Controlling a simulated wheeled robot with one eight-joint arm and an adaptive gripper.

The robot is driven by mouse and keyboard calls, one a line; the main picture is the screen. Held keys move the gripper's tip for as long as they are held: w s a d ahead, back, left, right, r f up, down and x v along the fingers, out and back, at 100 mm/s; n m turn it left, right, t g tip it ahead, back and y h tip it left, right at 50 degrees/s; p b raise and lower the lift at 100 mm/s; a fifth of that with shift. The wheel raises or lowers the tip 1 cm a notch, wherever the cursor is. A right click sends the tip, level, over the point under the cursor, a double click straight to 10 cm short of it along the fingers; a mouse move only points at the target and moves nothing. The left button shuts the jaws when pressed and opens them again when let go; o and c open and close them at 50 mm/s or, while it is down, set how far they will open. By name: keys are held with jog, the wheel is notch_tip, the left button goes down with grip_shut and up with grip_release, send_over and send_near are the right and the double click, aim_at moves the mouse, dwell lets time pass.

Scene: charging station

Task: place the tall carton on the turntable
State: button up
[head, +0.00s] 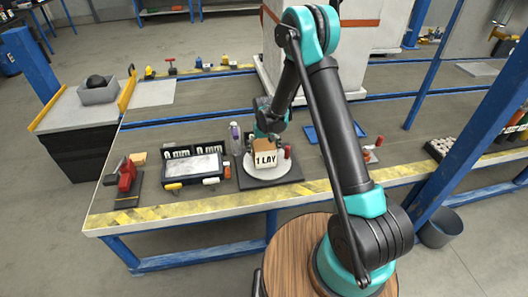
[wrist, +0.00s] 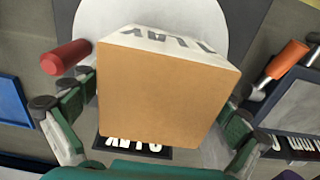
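The carton (head: 264,157), with a brown top and a white front marked with black letters, stands at the turntable (head: 253,174), a white disc on a dark square base. My gripper (head: 268,130) is directly above the carton. In the wrist view the carton (wrist: 165,95) fills the middle, between the spread fingers of my gripper (wrist: 165,90). Narrow gaps seem to show between it and the fingers. The pale disc of the turntable (wrist: 195,14) shows behind it. The carton hides most of the disc, and its bottom contact is hard to see.
A red cylinder (head: 287,151) stands close to the right of the carton. An orange one (head: 227,172) and a purple-topped bottle (head: 235,133) are to the left. A tray with a pale panel (head: 192,167) lies further left. A blue tray (head: 318,134) lies behind right.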

notch_tip(320, 180, up, 12)
jog(key=shift+r, duration=0.1)
jog(key=shift+d+r, duration=0.2)
jog(key=s+d+r+t, duration=0.1)
jog(key=s+d+r, duration=0.45)
jog(key=d, duration=0.25)
jog(key=s+d+m+t, duration=0.1)
jog(key=s+d, duration=0.7)
jog(key=s, duration=0.3)
jog(key=s+d+r+m+t, duration=0.1)
jog(key=s+d+m+t, duration=0.1)
jog(key=s+d, duration=0.7)
jog(key=shift+s+d+r, duration=0.3)
jog(key=shift+s, duration=0.65)
jog(key=shift+c, duration=0.6)
